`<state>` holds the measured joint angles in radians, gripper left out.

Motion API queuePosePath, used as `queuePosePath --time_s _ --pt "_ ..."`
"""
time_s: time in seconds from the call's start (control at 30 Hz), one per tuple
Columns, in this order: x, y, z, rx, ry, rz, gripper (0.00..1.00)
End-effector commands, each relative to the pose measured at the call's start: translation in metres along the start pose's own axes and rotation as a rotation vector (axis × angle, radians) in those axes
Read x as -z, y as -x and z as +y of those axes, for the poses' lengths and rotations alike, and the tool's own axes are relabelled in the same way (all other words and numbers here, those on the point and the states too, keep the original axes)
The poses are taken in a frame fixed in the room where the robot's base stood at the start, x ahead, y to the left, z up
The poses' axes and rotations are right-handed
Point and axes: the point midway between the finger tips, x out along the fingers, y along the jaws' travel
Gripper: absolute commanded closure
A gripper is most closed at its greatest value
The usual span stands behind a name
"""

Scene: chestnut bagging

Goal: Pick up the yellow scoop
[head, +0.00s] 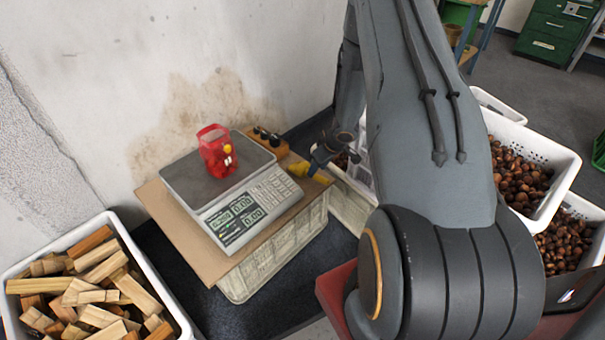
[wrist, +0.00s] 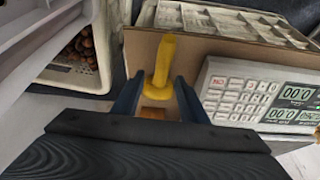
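The yellow scoop (head: 313,170) lies at the right end of the brown board, beside the weighing scale (head: 238,200). In the wrist view the scoop (wrist: 163,65) points away from me, its near part between my two fingers. My gripper (head: 322,160) is down at the scoop in the head view, where the wrist partly covers it. In the wrist view my gripper (wrist: 159,88) has its fingers apart, one on each side of the scoop. Only narrow gaps show there, and firm contact cannot be made out.
A red net bag (head: 216,150) stands on the scale. A wooden block with dark knobs (head: 267,143) sits behind it. A white crate of wood pieces (head: 90,285) is at left. White crates of chestnuts (head: 532,170) are at right. The wall is close behind.

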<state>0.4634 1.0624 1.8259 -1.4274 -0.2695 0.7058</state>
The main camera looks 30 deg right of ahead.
Motion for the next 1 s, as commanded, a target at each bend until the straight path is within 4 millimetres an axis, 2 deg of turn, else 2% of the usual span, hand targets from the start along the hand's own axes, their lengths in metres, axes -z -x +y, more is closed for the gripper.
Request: queuePosePath --time_s 0.37,0.6,0.63,0.87,1.0 --pt "0.001 -0.047 -0.003 0.000 0.001 -0.001 0.61" --pt "0.001 -0.049 -0.003 -0.001 0.000 0.000 0.61" --pt "0.001 -0.049 -0.003 -0.001 0.000 0.000 0.63" --pt "0.001 -0.049 -0.003 -0.001 0.000 -0.001 1.00" --pt "0.001 -0.049 -0.003 -0.001 0.000 0.000 1.00"
